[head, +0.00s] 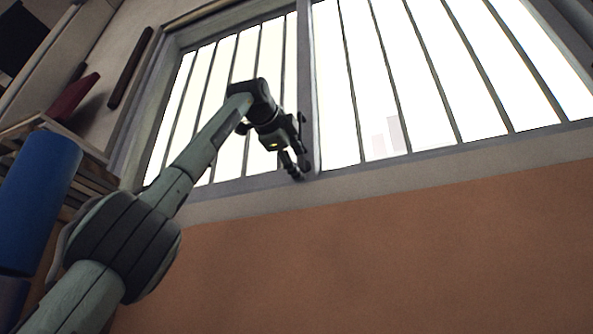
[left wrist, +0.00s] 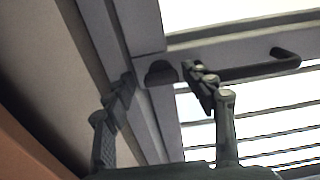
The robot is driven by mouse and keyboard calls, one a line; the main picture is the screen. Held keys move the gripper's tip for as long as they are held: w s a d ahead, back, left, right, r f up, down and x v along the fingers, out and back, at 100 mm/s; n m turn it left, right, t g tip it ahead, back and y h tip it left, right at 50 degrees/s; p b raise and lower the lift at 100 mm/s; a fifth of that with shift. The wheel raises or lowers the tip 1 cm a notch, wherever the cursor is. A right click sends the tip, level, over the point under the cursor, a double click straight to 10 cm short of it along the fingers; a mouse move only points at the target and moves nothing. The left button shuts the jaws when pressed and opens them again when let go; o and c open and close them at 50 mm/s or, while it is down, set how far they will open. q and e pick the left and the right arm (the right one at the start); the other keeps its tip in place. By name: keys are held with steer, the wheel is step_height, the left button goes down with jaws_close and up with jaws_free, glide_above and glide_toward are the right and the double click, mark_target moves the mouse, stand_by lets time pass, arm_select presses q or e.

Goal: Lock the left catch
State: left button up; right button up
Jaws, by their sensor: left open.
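My left gripper (head: 295,160) is raised in front of the barred window, at the foot of its central post. In the left wrist view, its two fingers (left wrist: 165,95) stand wide apart with nothing between their tips. A dark rounded knob (left wrist: 160,73) on the frame shows between and beyond the fingertips. A dark lever (left wrist: 255,70) with a bent end runs right from behind the right finger; these look like the catch. I cannot tell whether the finger touches the lever. The catch is not clear in the head view. My right gripper is not in view.
The window's central post (head: 306,80) and sill (head: 400,167) border the gripper. An orange-brown wall (head: 380,250) lies below. A blue cylinder (head: 38,195) and wooden shelving (head: 50,125) stand at the left, near my arm. The space right of the gripper looks clear.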

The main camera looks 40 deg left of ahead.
arm_select(q)
steer(key=shift+r, duration=0.1)
steer(key=v, duration=0.8)
steer(key=shift+a, duration=0.1)
stand_by(0.5)
